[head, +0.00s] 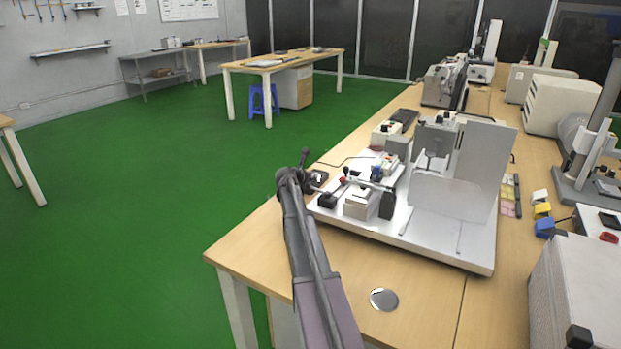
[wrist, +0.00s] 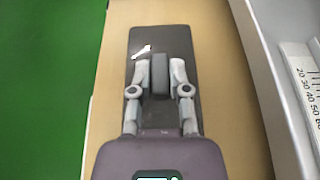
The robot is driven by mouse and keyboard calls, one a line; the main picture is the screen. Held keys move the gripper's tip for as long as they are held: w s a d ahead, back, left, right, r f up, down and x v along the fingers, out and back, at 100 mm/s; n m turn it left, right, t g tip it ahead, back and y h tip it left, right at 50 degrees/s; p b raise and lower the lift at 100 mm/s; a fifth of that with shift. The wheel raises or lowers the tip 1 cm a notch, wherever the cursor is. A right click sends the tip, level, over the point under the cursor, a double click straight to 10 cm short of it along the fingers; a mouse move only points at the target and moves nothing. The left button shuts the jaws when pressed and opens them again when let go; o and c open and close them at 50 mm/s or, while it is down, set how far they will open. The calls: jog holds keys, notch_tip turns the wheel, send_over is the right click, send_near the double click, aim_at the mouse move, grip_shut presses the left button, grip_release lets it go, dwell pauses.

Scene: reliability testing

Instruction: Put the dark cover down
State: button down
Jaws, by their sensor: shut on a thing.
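The dark cover (wrist: 175,40) is a flat, dark rectangular plate in the wrist view, with a small white mark near its upper left. A dark grey block (wrist: 159,75) stands over its middle, and I take it as the cover's grip. My gripper (wrist: 159,66) is shut on this block, one finger on each side. The plate's near part is hidden under my gripper. The wrist view does not show clearly whether the plate touches the table. In the head view my arm reaches to the table's left edge, and the cover (head: 318,177) is partly hidden by my gripper.
The wooden table (head: 260,245) has bare room at its near left corner. A white test rig (head: 450,245) on a base plate stands just right of my gripper. A round metal disc (head: 384,299) lies near the front. Green floor (wrist: 40,80) drops away on the left.

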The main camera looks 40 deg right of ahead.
jog(key=shift+f, duration=0.15)
jog(key=c, duration=0.6)
grip_release()
jog(key=shift+a+r, duration=0.1)
jog(key=shift+r, duration=0.15)
jog(key=p+v, duration=0.4)
jog(key=v, duration=0.6)
jog(key=shift+s+a+r, duration=0.1)
jog(key=shift+s+a, duration=0.1)
jog(key=shift+s, duration=0.05)
jog(key=shift+s+a+r, duration=0.15)
jog(key=shift+s+a, duration=0.05)
jog(key=shift+a, duration=0.35)
